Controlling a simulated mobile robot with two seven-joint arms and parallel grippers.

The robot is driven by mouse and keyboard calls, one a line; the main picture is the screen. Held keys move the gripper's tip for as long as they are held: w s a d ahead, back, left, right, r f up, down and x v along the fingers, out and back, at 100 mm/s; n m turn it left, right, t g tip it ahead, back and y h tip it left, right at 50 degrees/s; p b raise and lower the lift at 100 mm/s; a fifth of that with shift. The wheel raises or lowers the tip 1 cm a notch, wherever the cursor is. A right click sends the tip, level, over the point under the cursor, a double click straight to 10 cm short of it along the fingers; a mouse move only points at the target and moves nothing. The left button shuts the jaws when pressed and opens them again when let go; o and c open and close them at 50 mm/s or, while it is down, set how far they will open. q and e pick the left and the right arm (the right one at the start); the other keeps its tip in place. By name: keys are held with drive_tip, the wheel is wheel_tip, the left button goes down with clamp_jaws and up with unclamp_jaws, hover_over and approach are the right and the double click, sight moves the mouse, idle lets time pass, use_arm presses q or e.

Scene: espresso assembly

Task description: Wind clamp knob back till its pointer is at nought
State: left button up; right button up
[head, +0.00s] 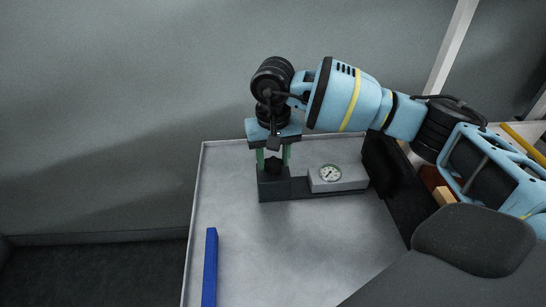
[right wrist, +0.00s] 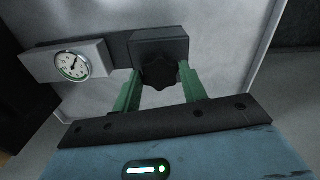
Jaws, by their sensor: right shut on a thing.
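The clamp knob (head: 273,166) is a black lobed knob on a dark grey block at the back of the table. It also shows in the right wrist view (right wrist: 160,74). My right gripper (head: 273,156) comes down from above with its green fingers on either side of the knob, shut on it. The white round dial (head: 331,173) with a green rim sits on a light grey block to the right of the knob. In the right wrist view the dial (right wrist: 72,65) is at the left; its pointer is too small to read surely. My left gripper is not in view.
The grey table (head: 250,240) is mostly clear in front of the clamp. A blue bar (head: 210,265) lies near its left edge. A dark panel (head: 385,175) stands right of the dial. Red and tan blocks (head: 444,195) are at the right, close to my arm.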

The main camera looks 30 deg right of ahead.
sight(273, 163)
drive_tip(key=o, duration=1)
drive_tip(key=shift+r, duration=0.15)
wheel_tip(273, 163, up, 8)
drive_tip(key=shift+f, duration=0.2)
